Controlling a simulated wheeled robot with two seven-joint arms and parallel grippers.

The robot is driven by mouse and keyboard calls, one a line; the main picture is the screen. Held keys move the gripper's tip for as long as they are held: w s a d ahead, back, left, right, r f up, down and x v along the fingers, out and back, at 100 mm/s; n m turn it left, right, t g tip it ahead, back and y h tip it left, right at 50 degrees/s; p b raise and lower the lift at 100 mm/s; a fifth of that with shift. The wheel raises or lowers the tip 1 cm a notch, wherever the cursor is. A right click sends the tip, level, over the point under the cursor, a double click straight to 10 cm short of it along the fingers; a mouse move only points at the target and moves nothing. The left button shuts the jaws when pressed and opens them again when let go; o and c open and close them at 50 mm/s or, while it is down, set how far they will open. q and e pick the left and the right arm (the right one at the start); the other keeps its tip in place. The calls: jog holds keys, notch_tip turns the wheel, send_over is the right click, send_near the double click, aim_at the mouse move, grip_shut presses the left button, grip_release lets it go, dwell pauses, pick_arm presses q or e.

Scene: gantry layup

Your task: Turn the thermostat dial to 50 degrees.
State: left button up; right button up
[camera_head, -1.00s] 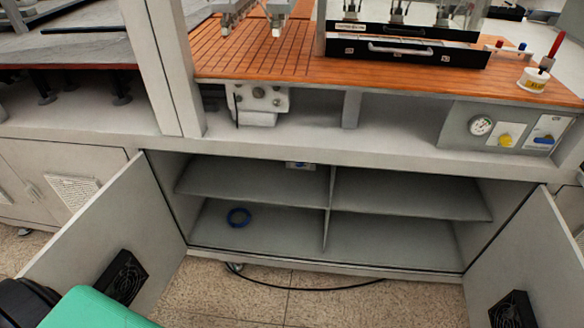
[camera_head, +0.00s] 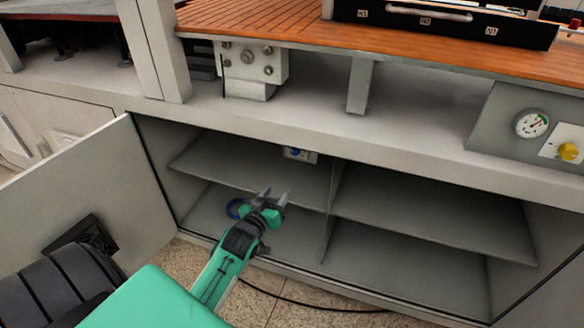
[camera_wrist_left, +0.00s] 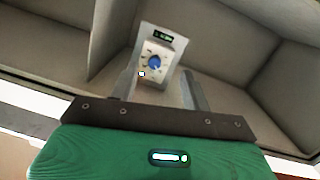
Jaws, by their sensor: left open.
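The thermostat (camera_head: 300,154) is a small white box with a blue dial, mounted up inside the open cabinet near the middle divider. In the left wrist view its blue dial (camera_wrist_left: 155,62) and a small dark display with green characters (camera_wrist_left: 163,37) show, but the reading is too small to make out. My left gripper (camera_head: 275,195) is open and empty, in front of the cabinet, below and left of the thermostat. In the left wrist view its two fingers stand either side of the dial's line of sight, apparently short of it. My right gripper is not in view.
Shelves (camera_head: 430,212) and a middle divider (camera_head: 333,200) split the cabinet. The open left door (camera_head: 75,190) stands beside my arm. A gauge (camera_head: 531,124) and yellow knob (camera_head: 568,151) sit at the right.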

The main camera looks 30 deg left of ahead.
pick_arm(q)
notch_tip(320, 180, up, 3)
jog(key=t, duration=0.1)
jog(key=b, duration=0.1)
send_near(294, 153)
jog(key=w, duration=0.5)
jog(key=w+a, duration=0.1)
jog(key=w, duration=0.2)
jog(key=shift+a+f, duration=0.1)
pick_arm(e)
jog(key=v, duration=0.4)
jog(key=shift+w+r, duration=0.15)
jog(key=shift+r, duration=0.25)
pick_arm(q)
jog(key=c, duration=1)
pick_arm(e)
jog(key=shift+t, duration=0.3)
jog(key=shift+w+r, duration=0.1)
